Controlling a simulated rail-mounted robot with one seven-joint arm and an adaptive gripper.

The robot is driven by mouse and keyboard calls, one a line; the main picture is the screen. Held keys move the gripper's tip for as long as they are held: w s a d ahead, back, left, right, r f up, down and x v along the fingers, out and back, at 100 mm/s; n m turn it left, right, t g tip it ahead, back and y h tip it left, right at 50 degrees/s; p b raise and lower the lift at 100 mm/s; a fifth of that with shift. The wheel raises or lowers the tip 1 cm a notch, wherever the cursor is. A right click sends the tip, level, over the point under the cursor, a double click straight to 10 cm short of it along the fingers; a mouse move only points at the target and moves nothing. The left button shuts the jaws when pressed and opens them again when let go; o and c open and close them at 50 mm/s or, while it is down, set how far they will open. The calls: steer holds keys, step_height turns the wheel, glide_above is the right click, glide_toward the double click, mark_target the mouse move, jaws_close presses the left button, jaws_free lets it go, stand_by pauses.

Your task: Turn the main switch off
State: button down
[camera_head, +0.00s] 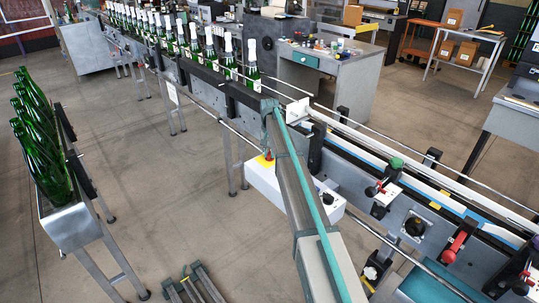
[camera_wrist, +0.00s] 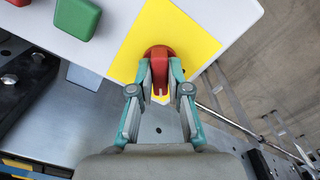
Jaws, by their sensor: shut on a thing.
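The main switch (camera_wrist: 158,53) is a red rotary knob on a yellow plate (camera_wrist: 193,38), set on a white control box (camera_wrist: 240,12). Its raised grip runs along the picture's vertical in the wrist view. My gripper (camera_wrist: 160,75) has its two teal fingers on either side of this grip and is shut on it. The fingers hide the knob's lower sides. In the head view the white box (camera_head: 262,182) is beside the conveyor, with a bit of the red and yellow switch (camera_head: 267,158) at its upper edge. My gripper cannot be made out clearly there.
A green button (camera_wrist: 77,18) and part of a red button (camera_wrist: 18,2) are left of the switch. Foil-topped bottles (camera_head: 229,62) line the conveyor at the back. Green bottles (camera_head: 45,160) stand in a rack at left.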

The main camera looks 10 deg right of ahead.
steer(key=n+b, duration=0.1)
steer(key=n, duration=0.4)
steer(key=shift+n, duration=0.3)
steer(key=n, duration=0.4)
steer(key=shift+n+b, duration=0.4)
steer(key=c, duration=1.1)
jaws_free()
step_height(320, 180, up, 12)
steer(key=shift+r, duration=0.1)
